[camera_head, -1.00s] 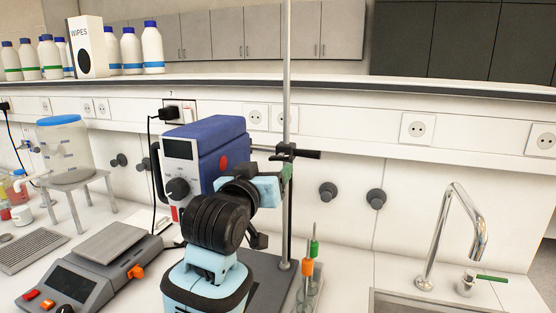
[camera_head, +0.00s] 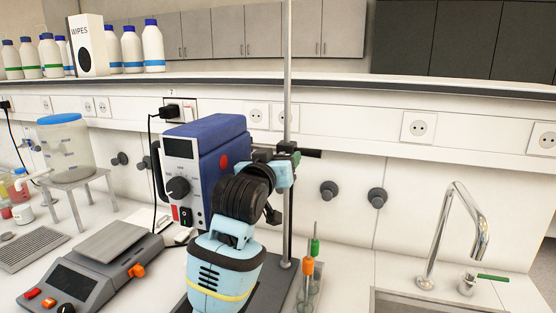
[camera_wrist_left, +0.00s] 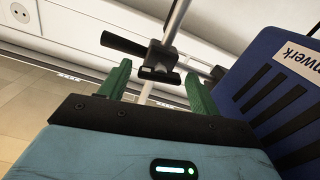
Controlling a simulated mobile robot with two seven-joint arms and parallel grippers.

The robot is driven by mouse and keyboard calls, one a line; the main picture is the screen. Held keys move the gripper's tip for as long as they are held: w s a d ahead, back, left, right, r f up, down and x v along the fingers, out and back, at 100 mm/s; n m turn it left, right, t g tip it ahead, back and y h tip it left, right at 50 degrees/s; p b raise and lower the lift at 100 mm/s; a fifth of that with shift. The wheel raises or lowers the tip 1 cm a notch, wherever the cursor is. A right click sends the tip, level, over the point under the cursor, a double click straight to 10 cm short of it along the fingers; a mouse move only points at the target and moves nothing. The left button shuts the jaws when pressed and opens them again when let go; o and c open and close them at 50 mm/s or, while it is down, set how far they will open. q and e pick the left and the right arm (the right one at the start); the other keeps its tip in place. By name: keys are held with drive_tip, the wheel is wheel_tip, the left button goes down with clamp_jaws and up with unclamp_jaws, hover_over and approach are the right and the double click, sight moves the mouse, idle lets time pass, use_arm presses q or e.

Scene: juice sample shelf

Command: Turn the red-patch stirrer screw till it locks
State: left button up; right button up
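The blue stirrer (camera_head: 222,140) has a red patch (camera_head: 226,161) on its side and stands at the metal rod (camera_head: 287,70). A black clamp (camera_head: 290,148) with a rod end sticking out to the right is on that rod. In the left wrist view the clamp (camera_wrist_left: 160,58) shows just past and between the green fingertips. My left gripper (camera_head: 291,163) is at the clamp, beside the stirrer; in its own view the fingers (camera_wrist_left: 158,78) are apart with nothing visibly gripped. Which part of the clamp is the screw I cannot tell. My right gripper is not in view.
A scale (camera_head: 90,270) stands at the lower left. Tubes with orange and green caps (camera_head: 308,266) stand near the rod's base. A sink with a tap (camera_head: 458,230) is at the right. Bottles (camera_head: 152,48) and a wipes box (camera_head: 88,46) stand on the shelf above.

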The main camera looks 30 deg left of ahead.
use_arm(q)
drive_tip(key=c, duration=0.8)
drive_tip(key=shift+m, duration=0.9)
drive_tip(key=o, duration=1)
drive_tip(key=v, duration=0.8)
